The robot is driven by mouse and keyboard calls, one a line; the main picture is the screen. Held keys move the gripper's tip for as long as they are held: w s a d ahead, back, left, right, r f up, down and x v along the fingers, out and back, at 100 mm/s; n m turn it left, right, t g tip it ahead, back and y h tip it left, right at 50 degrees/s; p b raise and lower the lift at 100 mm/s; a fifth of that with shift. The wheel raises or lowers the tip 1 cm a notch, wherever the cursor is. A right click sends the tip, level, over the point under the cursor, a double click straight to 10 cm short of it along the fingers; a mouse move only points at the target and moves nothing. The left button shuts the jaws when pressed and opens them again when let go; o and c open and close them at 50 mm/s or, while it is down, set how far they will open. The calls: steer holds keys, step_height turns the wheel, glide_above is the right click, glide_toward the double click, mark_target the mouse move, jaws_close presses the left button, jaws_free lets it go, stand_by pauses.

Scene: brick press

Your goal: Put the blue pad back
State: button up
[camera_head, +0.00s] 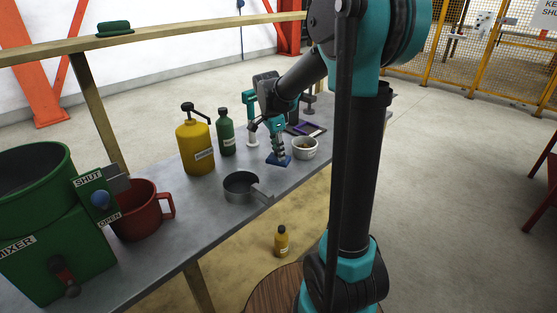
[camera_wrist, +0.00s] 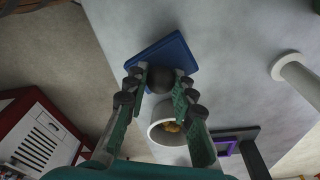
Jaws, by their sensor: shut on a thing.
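The blue pad (camera_head: 284,162) is a flat square with a dark round knob on top. It is at the bench top in front of the white bowl; I cannot tell whether it touches the bench. My gripper (camera_head: 277,151) points down over it. In the wrist view, the gripper (camera_wrist: 160,82) has its fingers closed on both sides of the knob, and the blue pad (camera_wrist: 158,54) shows beyond the fingertips. The knob and fingers hide part of the pad.
The white bowl (camera_head: 304,149) with yellowish contents stands close to the pad. A purple-edged frame (camera_head: 309,129) lies behind it. A green bottle (camera_head: 226,132), yellow pump bottle (camera_head: 195,148) and grey pan (camera_head: 240,188) stand to the left. Bare bench lies between pan and pad.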

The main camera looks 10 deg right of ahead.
mark_target(274, 159)
steer(key=shift+f, duration=1.75)
steer(key=shift+f, duration=0.1)
steer(key=o, duration=1)
step_height(274, 159, up, 12)
steer(key=a, duration=0.2)
steer(key=s+d+f+n, duration=0.1)
steer(key=s+f+n, duration=0.1)
steer(key=s, duration=0.1)
steer(key=s+d+f+n+t, duration=0.1)
steer(key=s+f+n, duration=0.1)
steer(key=s+f, duration=0.1)
steer(key=s+d+f+n+y, duration=0.1)
steer(key=s+d+f+n, duration=0.1)
steer(key=s+f+n, duration=0.1)
steer(key=shift+s+f+t, duration=0.1)
steer(key=shift+s+t, duration=0.2)
steer(key=shift+s, duration=0.15)
steer(key=s+f+n, duration=0.2)
steer(key=s+f, duration=0.1)
steer(key=s, duration=0.1)
steer(key=s+d+f+n+t, duration=0.1)
steer(key=s+f+n, duration=0.2)
steer(key=s, duration=0.1)
steer(key=s+d+f+n+t, duration=0.1)
steer(key=s+f+n, duration=0.2)
steer(key=s, duration=0.1)
steer(key=shift+f+y, duration=0.3)
steer(key=shift+y, duration=0.1)
